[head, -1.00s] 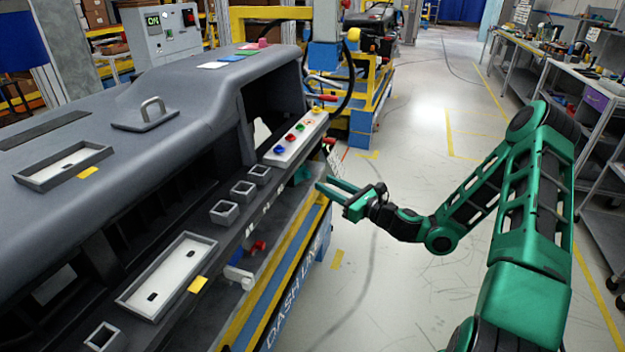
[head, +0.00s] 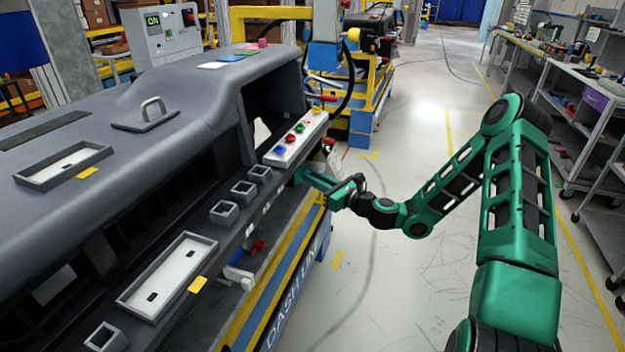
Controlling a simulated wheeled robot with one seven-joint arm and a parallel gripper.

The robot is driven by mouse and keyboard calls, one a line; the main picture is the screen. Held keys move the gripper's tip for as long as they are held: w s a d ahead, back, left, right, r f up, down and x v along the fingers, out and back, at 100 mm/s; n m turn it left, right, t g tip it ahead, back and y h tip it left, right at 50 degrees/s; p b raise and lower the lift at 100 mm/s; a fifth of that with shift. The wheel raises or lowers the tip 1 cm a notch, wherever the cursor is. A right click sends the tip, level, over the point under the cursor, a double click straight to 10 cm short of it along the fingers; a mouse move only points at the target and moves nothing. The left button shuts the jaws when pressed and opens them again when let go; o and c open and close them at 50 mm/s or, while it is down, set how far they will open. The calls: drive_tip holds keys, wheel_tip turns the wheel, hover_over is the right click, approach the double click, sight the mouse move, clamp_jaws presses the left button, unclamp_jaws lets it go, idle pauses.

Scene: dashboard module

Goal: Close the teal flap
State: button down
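A small teal part, which looks like the teal flap (head: 298,175), shows at the front edge of the grey dashboard, just below the strip of coloured buttons. It is small and partly hidden, so its angle is hard to tell. My green gripper (head: 312,178) reaches in from the right with its fingertips at or very near this teal part. I cannot tell whether they touch it. The fingers blend with the teal part, and the gap between them is not clear.
The white button strip (head: 296,140) lies just above the fingertips. Several small square cups (head: 244,191) and a framed tray (head: 168,275) line the dashboard ledge. Red and blue parts (head: 240,268) sit below. The floor (head: 400,290) right of the bench is clear.

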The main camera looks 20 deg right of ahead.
drive_tip(key=shift+w+d+n+g+y, duration=0.1)
drive_tip(key=shift+w+n+g+y, duration=0.4)
drive_tip(key=shift+n+g+y, duration=0.35)
drive_tip(key=shift+w+a+n+g+y, duration=0.1)
drive_tip(key=shift+w+n+g+y, duration=0.35)
drive_tip(key=shift+n+g+y, duration=0.4)
drive_tip(key=shift+w+d+n+g+y, duration=0.1)
drive_tip(key=shift+w+n+g+y, duration=0.5)
drive_tip(key=shift+y, duration=0.4)
drive_tip(key=shift+s, duration=0.1)
drive_tip(key=c, duration=1.7)
unclamp_jaws()
drive_tip(key=v, duration=1)
drive_tip(key=shift+s+d, duration=0.1)
drive_tip(key=shift+d, duration=0.3)
